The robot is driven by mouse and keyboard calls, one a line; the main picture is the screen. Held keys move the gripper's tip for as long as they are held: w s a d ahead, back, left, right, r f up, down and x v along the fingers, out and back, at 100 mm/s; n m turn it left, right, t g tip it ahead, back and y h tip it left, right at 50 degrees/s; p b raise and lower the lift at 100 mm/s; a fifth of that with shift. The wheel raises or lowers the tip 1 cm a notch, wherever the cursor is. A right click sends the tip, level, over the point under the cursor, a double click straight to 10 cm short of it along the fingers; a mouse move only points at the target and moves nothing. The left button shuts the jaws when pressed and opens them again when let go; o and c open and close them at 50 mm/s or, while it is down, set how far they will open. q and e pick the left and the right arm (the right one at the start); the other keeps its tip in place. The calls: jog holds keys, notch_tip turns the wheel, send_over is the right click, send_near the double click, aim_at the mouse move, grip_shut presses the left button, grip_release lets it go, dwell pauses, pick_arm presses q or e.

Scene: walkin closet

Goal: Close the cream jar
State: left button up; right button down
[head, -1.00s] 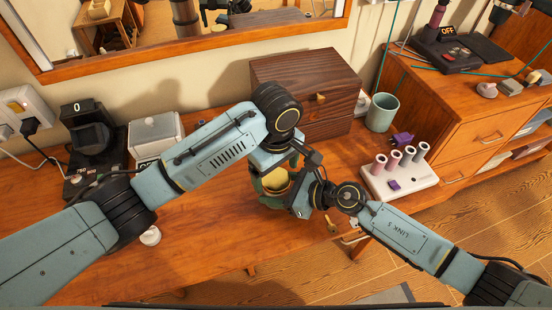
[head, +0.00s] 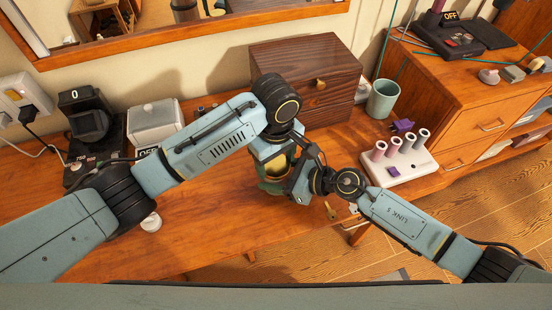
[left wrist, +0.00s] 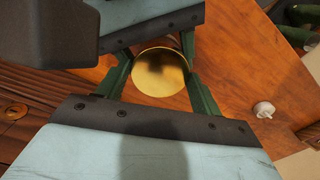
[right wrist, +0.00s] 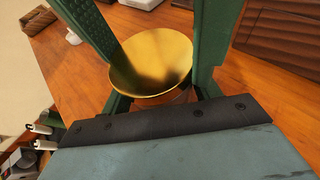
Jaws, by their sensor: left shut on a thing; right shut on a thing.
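The cream jar's round gold lid (left wrist: 161,72) shows face-on between green fingers in the left wrist view. It also shows in the right wrist view (right wrist: 152,60), with a small part of the orange-brown jar body (right wrist: 172,97) under it. In the head view the lid (head: 276,171) is partly hidden by the hands. My left gripper (head: 270,166) comes from above and is shut on the lid. My right gripper (head: 284,184) comes from the right and is shut on the jar below. The fingers hide most of the jar, and I cannot tell how the lid seats on it.
A dark wooden box (head: 305,80) stands behind the hands. A green cup (head: 382,100) and a white holder (head: 400,168) with several rollers stand to the right. A white box (head: 154,122) stands left.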

pick_arm(q)
jog(key=shift+m, duration=1.2)
jog(key=o, duration=1.1)
jog(key=shift+r, duration=2.25)
